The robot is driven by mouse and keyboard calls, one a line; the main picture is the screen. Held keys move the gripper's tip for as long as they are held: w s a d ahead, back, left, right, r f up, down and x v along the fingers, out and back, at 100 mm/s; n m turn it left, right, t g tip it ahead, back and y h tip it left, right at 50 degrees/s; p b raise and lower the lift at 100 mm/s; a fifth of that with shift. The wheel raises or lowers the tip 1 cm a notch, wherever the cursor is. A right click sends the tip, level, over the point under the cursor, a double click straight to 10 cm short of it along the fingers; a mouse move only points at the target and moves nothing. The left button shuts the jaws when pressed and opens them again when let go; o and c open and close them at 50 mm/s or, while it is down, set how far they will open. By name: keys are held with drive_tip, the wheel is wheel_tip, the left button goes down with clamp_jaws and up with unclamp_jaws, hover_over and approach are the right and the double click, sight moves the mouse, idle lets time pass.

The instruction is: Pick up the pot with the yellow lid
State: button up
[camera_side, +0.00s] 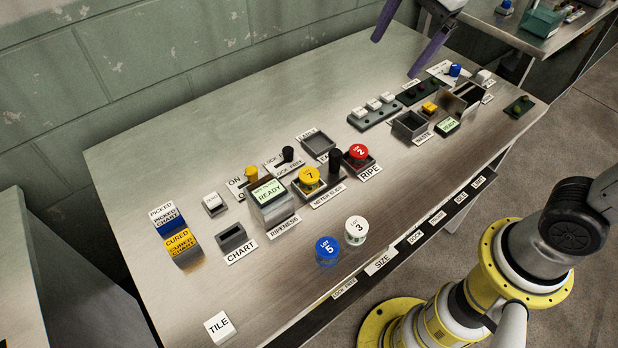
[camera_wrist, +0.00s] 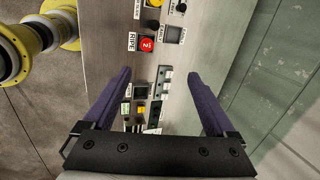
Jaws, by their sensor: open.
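My gripper (camera_side: 394,57) is above the far right part of the table, well away from the pot. In the wrist view my gripper (camera_wrist: 158,72) has its two purple fingers wide apart, with nothing held between them.
A red-lidded pot (camera_side: 357,153) marked 2 sits in the RIPE holder beside the yellow one. A blue-lidded pot (camera_side: 327,248) and a white-lidded pot (camera_side: 356,228) stand near the front edge. A black knob (camera_side: 335,161) rises between the yellow and red pots.

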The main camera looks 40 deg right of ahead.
drive_tip(key=w+a+f+m+g, duration=0.2)
drive_tip(key=w+a+f, duration=0.5)
drive_tip(key=w, duration=0.1)
drive_tip(key=n+g, duration=0.1)
drive_tip(key=g, duration=0.1)
hover_over(309, 174)
wheel_tip(309, 174, down, 9)
drive_tip(key=shift+h, duration=0.3)
drive_tip(key=f, duration=0.5)
drive_tip(key=w+f, duration=0.1)
drive_tip(key=f, duration=0.1)
drive_tip(key=shift+f, duration=0.25)
drive_tip(key=f, duration=0.2)
drive_tip(key=s+f, duration=0.1)
drive_tip(key=f, duration=0.1)
drive_tip(key=shift+f, duration=0.85)
clamp_jaws()
drive_tip(key=shift+r, duration=0.1)
